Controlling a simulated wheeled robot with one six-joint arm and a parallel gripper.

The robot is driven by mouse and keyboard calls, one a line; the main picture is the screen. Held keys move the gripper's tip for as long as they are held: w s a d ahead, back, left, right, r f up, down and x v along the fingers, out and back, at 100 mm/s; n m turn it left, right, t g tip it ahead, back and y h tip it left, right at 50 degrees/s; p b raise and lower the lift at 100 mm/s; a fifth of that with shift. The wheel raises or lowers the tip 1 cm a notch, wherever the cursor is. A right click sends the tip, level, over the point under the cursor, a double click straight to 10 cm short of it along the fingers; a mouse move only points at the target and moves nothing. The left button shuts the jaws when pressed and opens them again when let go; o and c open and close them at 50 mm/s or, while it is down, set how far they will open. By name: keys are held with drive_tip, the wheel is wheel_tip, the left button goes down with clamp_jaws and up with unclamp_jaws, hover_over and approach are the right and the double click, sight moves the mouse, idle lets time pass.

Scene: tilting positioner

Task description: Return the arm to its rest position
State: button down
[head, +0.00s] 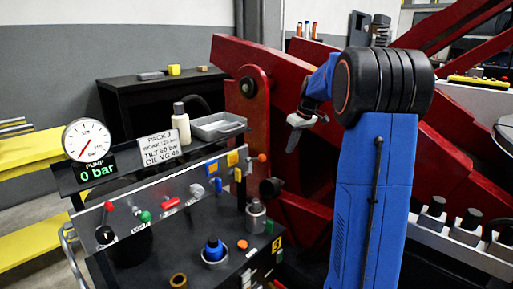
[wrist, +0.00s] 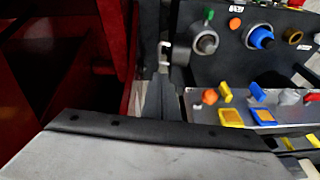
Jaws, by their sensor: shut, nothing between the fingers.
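My arm rises blue in the head view, with a thick black joint at its top, bent toward the left. My gripper (head: 293,145) is a small grey shape at its end, pointing down and left, in front of the red frame (head: 228,60). It is shut and empty, and it appears clear of the control panel. In the wrist view the gripper's fingers (wrist: 161,100) show as a dark grey wedge, with a large grey surface below them. The red structure (wrist: 75,60) is on the left there and the control panel (wrist: 200,75) on the right.
The console holds a pressure gauge (head: 87,140), a "0 bar" display (head: 97,171), a paper sign (head: 159,148), a bottle (head: 181,126), a grey tray (head: 218,126) and several knobs and levers. A black cabinet (head: 130,100) stands behind. Yellow beams (head: 30,160) lie at left.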

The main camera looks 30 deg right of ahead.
drive_tip(key=s+a+r+m+h, duration=0.1)
drive_tip(key=s+a+r, duration=0.2)
drive_tip(key=s+a, duration=1.6)
drive_tip(key=s+a+f, duration=0.2)
drive_tip(key=s+f, duration=0.1)
drive_tip(key=s, duration=0.4)
drive_tip(key=s+a+f+m+t, duration=0.1)
drive_tip(key=s+a+f, duration=0.2)
drive_tip(key=s, duration=0.4)
drive_tip(key=s+a+f, duration=0.2)
drive_tip(key=s+f, duration=0.1)
drive_tip(key=s, duration=0.4)
drive_tip(key=shift+a+f+m+t+h, duration=0.2)
drive_tip(key=shift+a+m+t+h, duration=0.1)
drive_tip(key=shift+m, duration=0.1)
